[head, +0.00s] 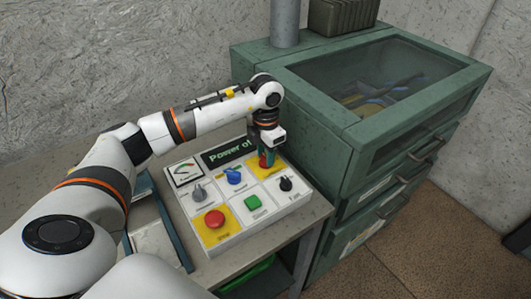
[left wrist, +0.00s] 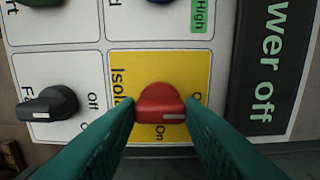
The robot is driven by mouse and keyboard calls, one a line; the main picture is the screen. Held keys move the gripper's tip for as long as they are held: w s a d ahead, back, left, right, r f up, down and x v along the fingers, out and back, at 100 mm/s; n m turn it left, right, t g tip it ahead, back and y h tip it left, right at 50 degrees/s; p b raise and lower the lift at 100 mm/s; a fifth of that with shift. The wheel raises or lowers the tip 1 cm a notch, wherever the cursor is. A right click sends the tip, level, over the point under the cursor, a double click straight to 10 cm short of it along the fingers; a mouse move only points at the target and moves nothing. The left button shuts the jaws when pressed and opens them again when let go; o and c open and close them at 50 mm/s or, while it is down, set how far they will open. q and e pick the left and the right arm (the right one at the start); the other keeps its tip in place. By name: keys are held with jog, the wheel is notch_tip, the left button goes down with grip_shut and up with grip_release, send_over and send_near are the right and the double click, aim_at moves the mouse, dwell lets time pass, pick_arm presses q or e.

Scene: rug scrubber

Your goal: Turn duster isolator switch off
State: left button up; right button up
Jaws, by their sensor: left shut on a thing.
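The duster isolator switch is a red knob (left wrist: 160,103) on a yellow square lettered "Isol..." in the left wrist view. A pale mark lies on its lower right side, near the word "On"; another word above is partly hidden. My left gripper (left wrist: 160,112) is shut on the knob, one green finger on each side. In the head view my left gripper (head: 266,160) reaches down onto the panel's far right yellow square and largely hides the knob. The white control panel (head: 232,240) lies on a grey bench. My right gripper is not in view.
A black knob (head: 285,184), blue knob (head: 234,176), grey knob (head: 199,193), green button (head: 253,202) and red button (head: 214,219) are close by. A green cabinet (head: 330,150) stands right.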

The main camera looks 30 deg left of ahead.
aim_at(265, 156)
pick_arm(q)
jog(key=shift+w+r, duration=0.1)
dwell(0.4)
jog(key=o, duration=1)
notch_tip(265, 156, up, 12)
jog(key=shift+f+b, duration=0.1)
jog(key=shift+b, duration=1)
